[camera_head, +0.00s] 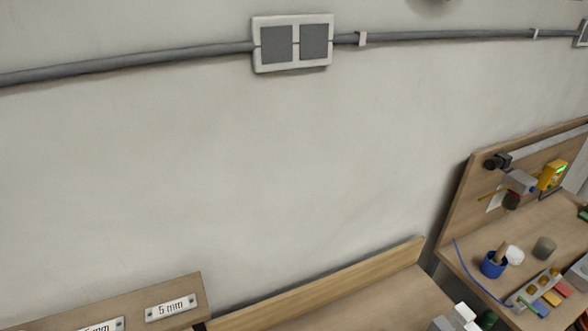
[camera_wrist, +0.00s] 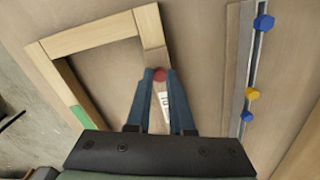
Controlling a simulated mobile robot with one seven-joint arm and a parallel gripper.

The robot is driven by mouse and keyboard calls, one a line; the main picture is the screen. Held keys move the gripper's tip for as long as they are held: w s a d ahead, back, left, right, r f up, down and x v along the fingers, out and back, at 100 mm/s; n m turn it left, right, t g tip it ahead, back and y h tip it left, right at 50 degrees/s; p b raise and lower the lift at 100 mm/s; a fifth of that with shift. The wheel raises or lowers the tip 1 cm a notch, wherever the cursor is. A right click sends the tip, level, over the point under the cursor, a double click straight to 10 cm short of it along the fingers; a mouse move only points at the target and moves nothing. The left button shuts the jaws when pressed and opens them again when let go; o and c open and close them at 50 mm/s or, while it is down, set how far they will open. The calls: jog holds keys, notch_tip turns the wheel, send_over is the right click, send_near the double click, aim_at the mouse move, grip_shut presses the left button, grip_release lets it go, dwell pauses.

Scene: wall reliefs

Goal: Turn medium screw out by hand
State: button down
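In the wrist view, the two blue fingers of my gripper (camera_wrist: 159,76) reach toward a wooden panel. A small red round head (camera_wrist: 159,74) shows between the fingertips. I cannot tell whether the fingers press on it or only stand around it. No mark shows whether it is the medium screw; its shaft is hidden. A white label strip (camera_wrist: 164,103) shows between the fingers, its text unreadable. My gripper does not show in the head view.
In the wrist view, a light wooden frame (camera_wrist: 92,39) lies left of the fingers, and a metal rail (camera_wrist: 253,72) with blue and yellow knobs right.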

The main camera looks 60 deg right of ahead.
jog(key=n, duration=0.5)
jog(key=shift+n, duration=0.3)
jog(key=shift+n, duration=0.5)
jog(key=n, duration=0.3)
jog(key=shift+n, duration=0.4)
jog(key=shift+n, duration=1)
jog(key=n, duration=0.3)
